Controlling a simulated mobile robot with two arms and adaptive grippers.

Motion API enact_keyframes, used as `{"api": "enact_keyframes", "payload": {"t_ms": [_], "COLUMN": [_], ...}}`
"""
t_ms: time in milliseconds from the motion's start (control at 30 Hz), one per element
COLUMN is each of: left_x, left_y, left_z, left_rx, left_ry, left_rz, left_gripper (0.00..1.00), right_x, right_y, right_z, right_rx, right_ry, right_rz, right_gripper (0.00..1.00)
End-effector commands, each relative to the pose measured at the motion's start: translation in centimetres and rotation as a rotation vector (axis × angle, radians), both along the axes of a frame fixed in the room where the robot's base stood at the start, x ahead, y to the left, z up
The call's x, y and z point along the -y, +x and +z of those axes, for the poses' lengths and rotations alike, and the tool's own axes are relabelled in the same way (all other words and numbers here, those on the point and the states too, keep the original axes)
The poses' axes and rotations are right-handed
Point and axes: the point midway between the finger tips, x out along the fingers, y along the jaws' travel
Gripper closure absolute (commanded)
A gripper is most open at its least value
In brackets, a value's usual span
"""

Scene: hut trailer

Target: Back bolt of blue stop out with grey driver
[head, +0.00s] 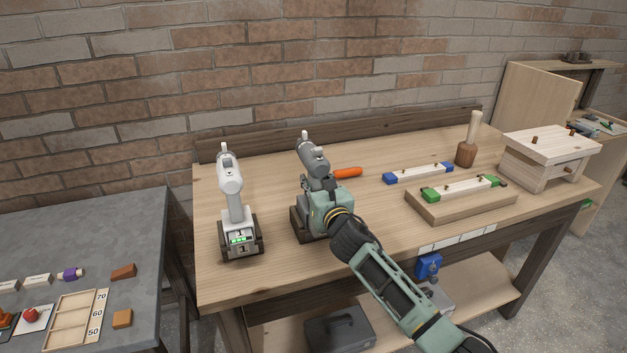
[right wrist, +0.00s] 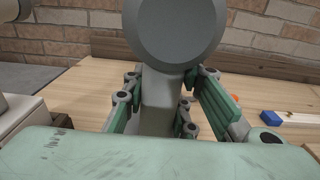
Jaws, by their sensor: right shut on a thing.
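The grey driver (head: 313,156) stands upright over its dark base on the bench, and my right gripper (head: 324,188) is shut on its handle. In the right wrist view the driver's round grey rear (right wrist: 180,28) and its handle (right wrist: 160,105) show between the green fingers. Whether the driver's foot touches the base is hidden by my gripper. The blue stop (head: 418,174), a pale bar with blue ends, lies further right on the bench, apart from my gripper. Its bolts are too small to tell clearly. My left gripper is not in view.
A white driver (head: 230,182) stands in a lit base to the left. An orange handle (head: 347,173) lies behind my gripper. The bench front is clear.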

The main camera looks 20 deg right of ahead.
Motion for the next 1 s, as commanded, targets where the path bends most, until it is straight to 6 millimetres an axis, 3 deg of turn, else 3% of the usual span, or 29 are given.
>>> {"api": "enact_keyframes", "payload": {"t_ms": [433,833,1000], "left_x": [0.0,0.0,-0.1], "left_y": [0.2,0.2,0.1], "left_z": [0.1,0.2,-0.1], "left_rx": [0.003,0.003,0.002], "left_ry": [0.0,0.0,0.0], "left_rz": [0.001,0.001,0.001], "left_gripper": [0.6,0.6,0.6], "right_x": [0.0,0.0,1.8], "right_y": [0.1,0.1,1.1], "right_z": [1.1,4.9,5.8], "right_rx": [0.009,0.011,0.01], "right_ry": [-0.001,-0.003,-0.003], "right_rz": [0.001,0.002,-0.001], "right_gripper": [1.0,1.0,1.0]}}
